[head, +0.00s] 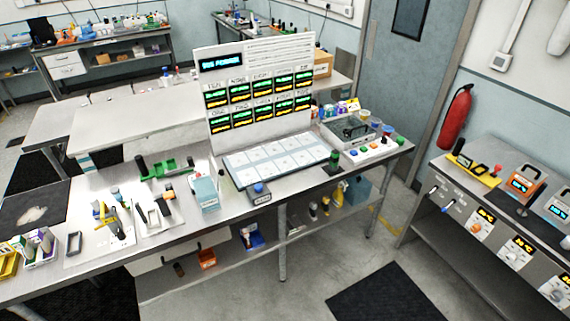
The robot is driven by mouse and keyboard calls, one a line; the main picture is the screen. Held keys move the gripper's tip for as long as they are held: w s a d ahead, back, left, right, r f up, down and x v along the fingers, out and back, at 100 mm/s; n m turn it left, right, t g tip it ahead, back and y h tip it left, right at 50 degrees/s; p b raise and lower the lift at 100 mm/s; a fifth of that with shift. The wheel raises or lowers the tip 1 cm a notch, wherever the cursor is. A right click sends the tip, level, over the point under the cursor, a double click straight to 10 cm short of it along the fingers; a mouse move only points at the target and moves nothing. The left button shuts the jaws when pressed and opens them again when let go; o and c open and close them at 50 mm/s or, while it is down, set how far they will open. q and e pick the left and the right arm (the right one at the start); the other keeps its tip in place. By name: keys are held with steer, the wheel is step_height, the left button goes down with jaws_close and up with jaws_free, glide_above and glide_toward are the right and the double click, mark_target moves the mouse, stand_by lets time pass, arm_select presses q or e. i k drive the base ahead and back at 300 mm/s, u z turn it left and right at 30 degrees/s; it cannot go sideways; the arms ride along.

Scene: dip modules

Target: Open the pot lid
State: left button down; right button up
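A grey box-shaped vessel (336,134) stands at the right end of the long workbench. A translucent lid with a dark handle (353,122) appears to lie closed on its top. I cannot tell for certain that this is the pot. No other clear pot with a lid shows in the head view. Neither my left nor my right gripper is in view.
A panel with lit displays (261,88) rises behind a tray of white pads (272,160) on the workbench. Buttons (382,140) and a dark green jar (334,160) stand before the vessel. Hand tools lie at left. An instrument counter (470,215) stands right, across open floor.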

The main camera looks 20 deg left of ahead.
mark_target(215, 173)
steer(key=z, duration=0.4)
steer(key=i, duration=1.35)
steer(key=u, duration=1.1)
steer(key=i, duration=0.5)
steer(key=u, duration=0.45)
